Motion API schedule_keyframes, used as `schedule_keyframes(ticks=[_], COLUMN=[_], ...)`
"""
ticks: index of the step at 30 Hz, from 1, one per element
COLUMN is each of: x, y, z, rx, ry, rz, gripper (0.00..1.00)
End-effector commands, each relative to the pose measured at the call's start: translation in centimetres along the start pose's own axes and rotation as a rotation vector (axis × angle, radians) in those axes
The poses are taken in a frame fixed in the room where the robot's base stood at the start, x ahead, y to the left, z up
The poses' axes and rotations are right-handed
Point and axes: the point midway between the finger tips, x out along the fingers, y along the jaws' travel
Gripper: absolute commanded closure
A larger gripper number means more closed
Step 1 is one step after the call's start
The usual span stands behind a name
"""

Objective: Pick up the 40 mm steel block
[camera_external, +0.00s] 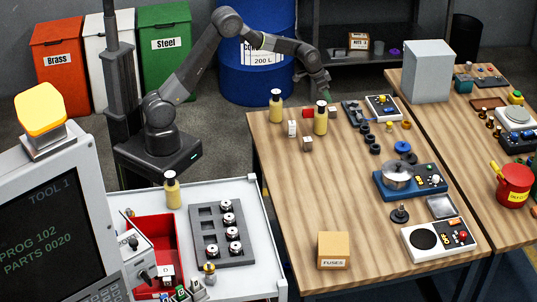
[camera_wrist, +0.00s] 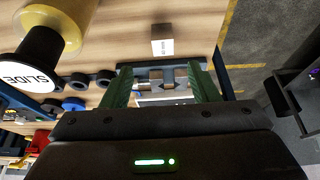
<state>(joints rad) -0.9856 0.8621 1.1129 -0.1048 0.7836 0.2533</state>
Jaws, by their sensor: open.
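My gripper (camera_external: 322,98) hangs over the back edge of the wooden table, beside a yellow bottle. In the wrist view its two green fingers (camera_wrist: 163,90) are spread apart with nothing held between them. A small pale block (camera_wrist: 162,47) with a label too small to read lies on the table beyond the fingertips. In the external view several small blocks stand near the bottles: a grey-brown cube (camera_external: 307,144), a white upright block (camera_external: 292,128), a red block (camera_external: 308,112) and a small pale block (camera_external: 332,112). I cannot tell which is the 40 mm steel one.
Yellow bottles (camera_external: 320,119) (camera_external: 276,106) stand close to the blocks; one looms at left in the wrist view (camera_wrist: 55,25). Dark rings (camera_external: 374,149) and a grey-blue tray (camera_external: 352,117) lie to the right. The table's front left is mostly clear around a fuses box (camera_external: 333,249).

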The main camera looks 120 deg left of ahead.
Motion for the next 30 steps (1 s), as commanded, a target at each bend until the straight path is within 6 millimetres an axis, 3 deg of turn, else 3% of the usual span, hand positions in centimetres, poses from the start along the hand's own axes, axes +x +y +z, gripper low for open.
schedule_keyframes(ticks=[6, 16, 24, 30], x=[3.4, 5.4, 8.7, 9.8], y=[0.0, -0.1, -0.4, -0.4], z=[0.0, 0.0, 0.2, 0.2], rx=[0.0, 0.0, -0.001, -0.001], ry=[-0.002, -0.002, -0.002, 0.0], rz=[0.0, 0.0, 0.0, 0.0], gripper=[0.45, 0.45, 0.45, 0.45])
